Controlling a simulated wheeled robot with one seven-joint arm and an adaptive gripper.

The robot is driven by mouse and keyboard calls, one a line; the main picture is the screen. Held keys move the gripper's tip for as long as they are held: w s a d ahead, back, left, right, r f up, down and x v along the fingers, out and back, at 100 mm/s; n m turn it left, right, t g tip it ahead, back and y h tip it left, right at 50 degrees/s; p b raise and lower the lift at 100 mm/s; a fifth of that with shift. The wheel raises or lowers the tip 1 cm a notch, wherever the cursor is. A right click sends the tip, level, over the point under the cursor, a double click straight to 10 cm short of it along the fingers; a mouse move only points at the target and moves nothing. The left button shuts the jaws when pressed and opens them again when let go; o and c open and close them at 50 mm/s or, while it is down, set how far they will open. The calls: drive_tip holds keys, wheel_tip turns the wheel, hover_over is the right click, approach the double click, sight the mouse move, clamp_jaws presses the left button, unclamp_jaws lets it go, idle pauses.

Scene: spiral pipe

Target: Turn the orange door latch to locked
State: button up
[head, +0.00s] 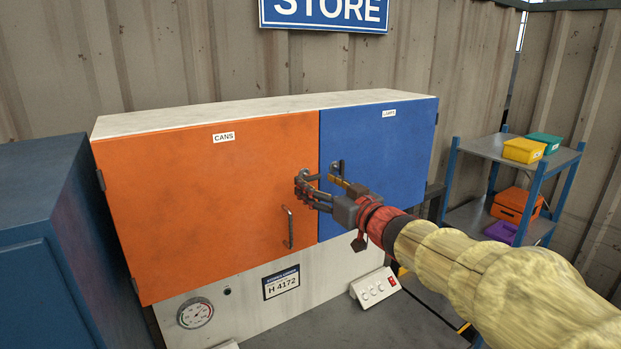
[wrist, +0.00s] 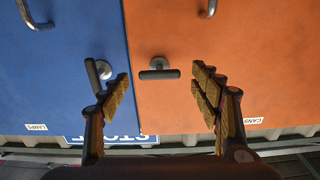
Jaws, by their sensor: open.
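The orange door (head: 205,210) is shut and carries the CANS label. Its latch (wrist: 158,74) shows in the wrist view as a grey bar on a round base, lying crosswise near the edge beside the blue door. In the head view my gripper largely hides this latch. My gripper (head: 322,186) is at the cabinet front, by the seam between the doors. In the wrist view its two fingers (wrist: 160,80) are spread wide, one on each side of the orange latch, with nothing between them held. Contact with the latch cannot be seen.
The blue door (head: 385,165) has its own latch (wrist: 98,75), close to my left finger in the wrist view. A bar handle (head: 288,228) stands out from the orange door. A switch box (head: 375,288) sits below. A shelf cart (head: 490,150) stands at right.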

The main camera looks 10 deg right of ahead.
sight(312, 179)
drive_tip(key=shift+x, duration=1.95)
drive_tip(key=shift+c, duration=0.3)
drive_tip(key=c, duration=1.1)
